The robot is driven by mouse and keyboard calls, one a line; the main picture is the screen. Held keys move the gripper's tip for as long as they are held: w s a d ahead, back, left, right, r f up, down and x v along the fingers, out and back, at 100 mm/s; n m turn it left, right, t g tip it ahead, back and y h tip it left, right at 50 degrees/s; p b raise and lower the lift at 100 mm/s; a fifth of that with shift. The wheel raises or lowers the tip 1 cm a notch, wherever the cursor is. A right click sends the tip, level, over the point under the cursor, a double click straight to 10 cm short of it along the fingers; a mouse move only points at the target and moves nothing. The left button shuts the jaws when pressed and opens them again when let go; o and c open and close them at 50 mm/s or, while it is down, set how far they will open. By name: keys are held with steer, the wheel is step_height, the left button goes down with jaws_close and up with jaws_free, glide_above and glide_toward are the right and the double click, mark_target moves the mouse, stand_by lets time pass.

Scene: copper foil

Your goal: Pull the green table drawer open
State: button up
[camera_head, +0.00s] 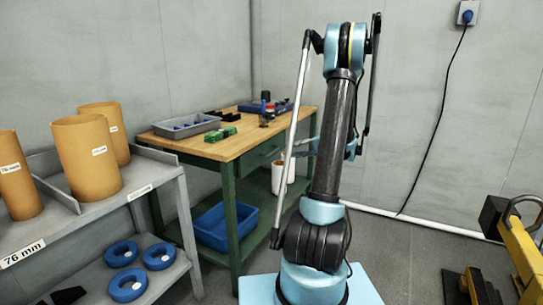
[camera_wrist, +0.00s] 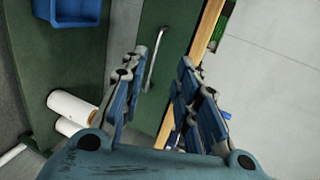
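The green table's drawer front (camera_wrist: 170,50) fills the upper middle of the wrist view, tilted. Its silver bar handle (camera_wrist: 153,62) shows between my gripper's fingers, closer to the left one. My gripper (camera_wrist: 163,57) is open and points at the drawer front; I cannot tell whether a finger touches the handle. In the head view the green table (camera_head: 229,200) has a wooden top, and the drawer front (camera_head: 262,152) looks flush beneath it. My arm hides the table's right end and most of my gripper there.
The tabletop (camera_head: 240,140) bears a grey tray (camera_head: 184,126), green blocks (camera_head: 220,134) and other small items. A blue bin (camera_head: 225,225) and a white container (camera_head: 283,178) are beneath. A grey shelf (camera_head: 95,213) with orange cylinders stands left; yellow equipment (camera_head: 522,250) stands right.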

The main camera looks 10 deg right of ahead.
steer(key=w+d+f+t, duration=0.1)
steer(key=w+d+f, duration=0.1)
steer(key=d, duration=0.2)
steer(key=shift+m+y, duration=0.3)
steer(key=shift+y, duration=0.1)
steer(key=x, duration=1.7)
steer(key=shift+w+a, duration=0.2)
steer(key=shift+w, duration=0.1)
